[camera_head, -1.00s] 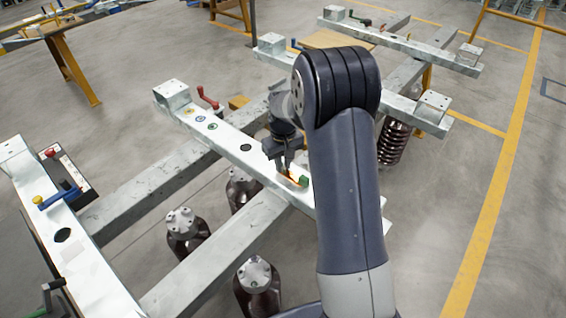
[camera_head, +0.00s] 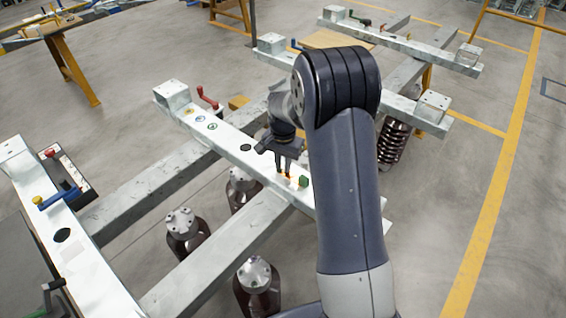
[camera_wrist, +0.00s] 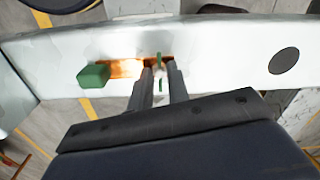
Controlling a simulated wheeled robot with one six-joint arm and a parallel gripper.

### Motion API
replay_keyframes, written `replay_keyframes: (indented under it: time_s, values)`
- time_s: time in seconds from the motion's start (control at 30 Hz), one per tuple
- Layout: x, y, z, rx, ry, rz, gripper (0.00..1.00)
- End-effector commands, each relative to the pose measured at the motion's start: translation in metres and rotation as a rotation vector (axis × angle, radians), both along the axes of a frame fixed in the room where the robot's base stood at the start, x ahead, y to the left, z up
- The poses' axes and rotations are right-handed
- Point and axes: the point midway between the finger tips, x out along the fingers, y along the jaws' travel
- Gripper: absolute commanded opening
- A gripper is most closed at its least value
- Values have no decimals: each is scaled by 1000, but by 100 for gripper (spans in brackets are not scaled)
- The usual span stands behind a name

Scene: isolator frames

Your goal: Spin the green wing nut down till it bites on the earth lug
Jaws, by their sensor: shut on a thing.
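My gripper (camera_wrist: 160,68) is low over the pale metal beam, its fingers shut on the green wing nut (camera_wrist: 158,57). Only a thin green edge of the nut shows between the fingertips in the wrist view. A shiny copper-orange strip (camera_wrist: 124,69), which looks like the earth lug, lies on the beam beside and under the fingertips. I cannot tell whether the nut touches it. In the head view my gripper (camera_head: 284,171) points down at the beam, and the nut cannot be made out there.
A green block (camera_wrist: 93,77) sits at the strip's left end, close to the fingers; it also shows in the head view (camera_head: 303,181). A dark round hole (camera_wrist: 284,61) is to the right. A red-handled lever (camera_head: 208,97) stands farther along the beam (camera_head: 228,137).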

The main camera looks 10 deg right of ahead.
Motion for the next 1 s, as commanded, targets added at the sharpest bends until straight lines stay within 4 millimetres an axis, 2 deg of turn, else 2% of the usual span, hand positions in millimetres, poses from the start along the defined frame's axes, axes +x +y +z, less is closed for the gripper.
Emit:
replay_keyframes:
  time_s: [1.0]
  values:
    - [1,0,2,1,-6,-965,0]
